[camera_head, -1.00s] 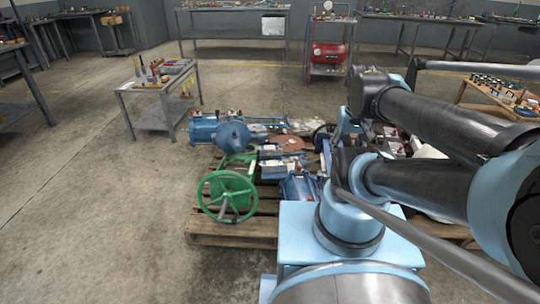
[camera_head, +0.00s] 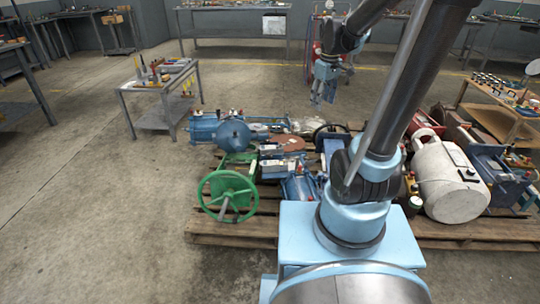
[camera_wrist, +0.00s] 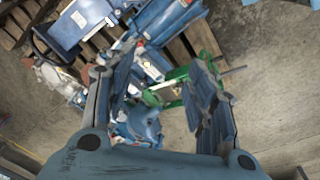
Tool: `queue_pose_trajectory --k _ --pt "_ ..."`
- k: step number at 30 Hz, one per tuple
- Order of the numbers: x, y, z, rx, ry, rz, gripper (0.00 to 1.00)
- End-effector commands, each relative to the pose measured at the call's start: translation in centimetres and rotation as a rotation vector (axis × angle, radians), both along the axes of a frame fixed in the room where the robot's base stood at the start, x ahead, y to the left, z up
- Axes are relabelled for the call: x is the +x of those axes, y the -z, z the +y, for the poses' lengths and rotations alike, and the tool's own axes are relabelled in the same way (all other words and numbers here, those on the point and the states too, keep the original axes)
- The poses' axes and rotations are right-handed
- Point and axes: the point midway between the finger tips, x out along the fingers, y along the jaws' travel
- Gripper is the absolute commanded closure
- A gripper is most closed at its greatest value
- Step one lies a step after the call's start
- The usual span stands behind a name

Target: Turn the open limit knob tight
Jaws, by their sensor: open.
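I cannot make out the open limit knob in either view. Several blue valve actuators lie on the pallet (camera_head: 225,240). One large blue actuator (camera_head: 233,137) is at its far left. A green valve with a handwheel (camera_head: 228,196) stands at its near left. My gripper (camera_head: 323,97) is open and empty, raised above and beyond the pallet's far side, pointing down. In the wrist view, my gripper's two fingers (camera_wrist: 152,75) stand wide apart. Between and beyond them show the green valve (camera_wrist: 172,88) and blue equipment (camera_wrist: 140,125), well below and not touched.
A white tank (camera_head: 448,178) and more blue equipment (camera_head: 496,172) fill the pallet's right side. A small metal table with tools (camera_head: 160,90) stands at left. A red compressor (camera_head: 317,50) is behind my gripper. The floor left of the pallet is clear.

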Motion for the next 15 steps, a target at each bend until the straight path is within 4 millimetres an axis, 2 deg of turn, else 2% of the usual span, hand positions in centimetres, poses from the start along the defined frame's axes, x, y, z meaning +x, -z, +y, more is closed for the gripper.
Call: queue_pose_trajectory --k 1,8,15 --pt "1.6 0.1 0.6 -0.003 -0.036 0.003 0.49" --pt "7.4 1.5 3.0 -0.021 -0.205 0.019 0.49" --pt "13.3 4.2 6.0 -0.038 -0.384 0.033 0.49"
